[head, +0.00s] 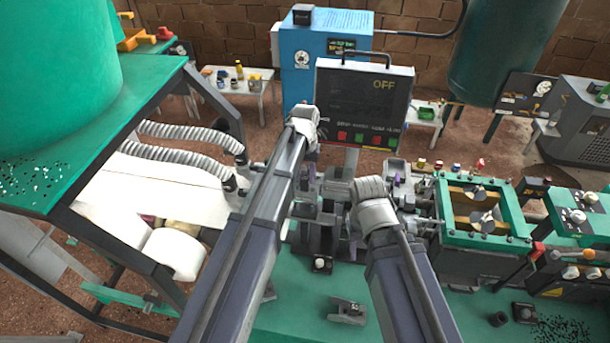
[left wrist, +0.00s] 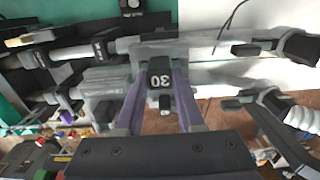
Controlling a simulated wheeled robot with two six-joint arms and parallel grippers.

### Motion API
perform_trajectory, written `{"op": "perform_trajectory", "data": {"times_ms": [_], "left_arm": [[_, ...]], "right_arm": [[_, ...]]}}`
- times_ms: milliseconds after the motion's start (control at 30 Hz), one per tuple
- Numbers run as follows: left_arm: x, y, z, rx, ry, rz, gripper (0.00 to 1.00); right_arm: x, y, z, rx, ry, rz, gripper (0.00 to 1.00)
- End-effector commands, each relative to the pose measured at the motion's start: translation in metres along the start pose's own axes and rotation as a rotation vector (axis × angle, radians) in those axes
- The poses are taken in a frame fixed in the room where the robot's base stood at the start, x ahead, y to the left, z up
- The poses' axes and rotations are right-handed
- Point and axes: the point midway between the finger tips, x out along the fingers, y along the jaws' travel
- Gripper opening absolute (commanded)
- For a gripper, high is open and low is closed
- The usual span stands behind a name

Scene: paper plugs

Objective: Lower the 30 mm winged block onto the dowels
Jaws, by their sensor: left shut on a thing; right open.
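The 30 mm winged block (left wrist: 160,74) has a dark face with a white 30 and shows upside down in the left wrist view. My left gripper (left wrist: 161,92) is shut on it, with one purple finger on each side. In the head view my left gripper (head: 312,158) is mostly hidden behind my left wrist, over the machine, and the block cannot be made out there. My right gripper (head: 353,246) is open, largely hidden below my right wrist. I cannot make out the dowels or whether the block touches them.
A green-topped bench (head: 300,318) carries the machine, with a small grey metal part (head: 347,311) near its front. A green-framed box (head: 484,208) stands to the right. A dark display panel (head: 362,103) reading OFF stands behind my grippers. Ribbed hoses (head: 175,153) run at the left.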

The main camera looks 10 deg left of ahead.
Motion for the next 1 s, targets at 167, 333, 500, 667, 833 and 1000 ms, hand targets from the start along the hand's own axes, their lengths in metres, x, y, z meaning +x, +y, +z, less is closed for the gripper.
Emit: {"op": "perform_trajectory", "data": {"times_ms": [167,333,500,667,833,1000], "left_arm": [[0.021,0.000,0.000,0.000,0.000,0.000,0.00],[0.036,0.000,0.000,0.000,0.000,0.000,0.00],[0.043,0.000,0.000,0.000,0.000,0.000,0.00],[0.044,0.000,0.000,0.000,0.000,0.000,0.00],[0.043,0.000,0.000,0.000,0.000,0.000,0.00],[0.043,0.000,0.000,0.000,0.000,0.000,0.00]], "right_arm": [[0.021,-0.002,-0.002,0.002,0.001,0.000,0.50],[0.035,-0.003,-0.003,0.003,0.002,0.000,0.50],[0.043,-0.004,-0.003,0.004,0.002,0.000,0.50],[0.043,-0.004,-0.003,0.004,0.002,0.000,0.50],[0.043,-0.004,-0.003,0.004,0.002,0.000,0.50],[0.043,-0.004,-0.003,0.004,0.002,0.000,0.50]]}}
